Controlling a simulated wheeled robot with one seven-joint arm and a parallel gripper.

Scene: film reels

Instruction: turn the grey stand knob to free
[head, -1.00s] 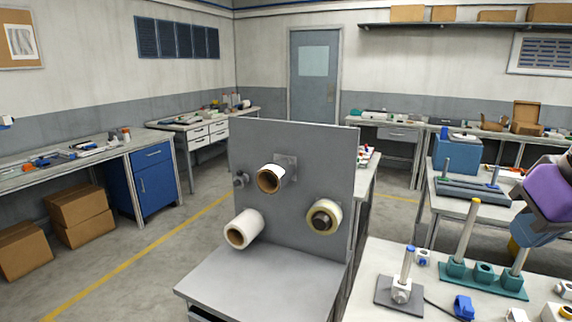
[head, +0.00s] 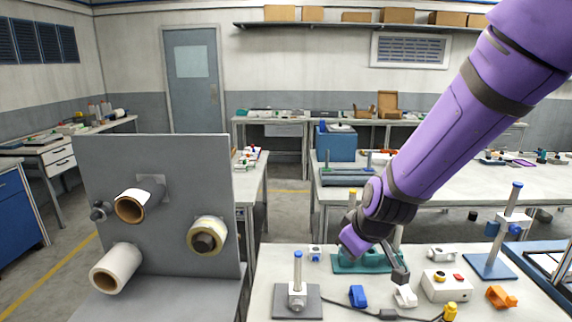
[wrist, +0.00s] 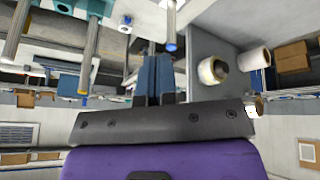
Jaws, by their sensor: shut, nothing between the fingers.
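The grey stand (head: 282,304) is on the near bench in the head view. Its upright post has a blue cap, and a whitish clamp block low on the post carries the pale knob (head: 297,300). The knob's setting is too small to tell. My gripper (wrist: 154,60) is shut and empty, its two blue-grey fingers together in the wrist view. In the head view my arm reaches in from the upper right, and its hand is over the teal rack, right of the grey stand and apart from it. A blue-tipped post shows past the fingers in the wrist view.
The teal rack (head: 345,265) has upright posts. Around it are a blue clamp (head: 358,296), white clamps, a white control box (head: 447,285), an orange clamp (head: 501,297) and a blue-based stand (head: 490,266). A grey panel (head: 215,160) with rolls stands left.

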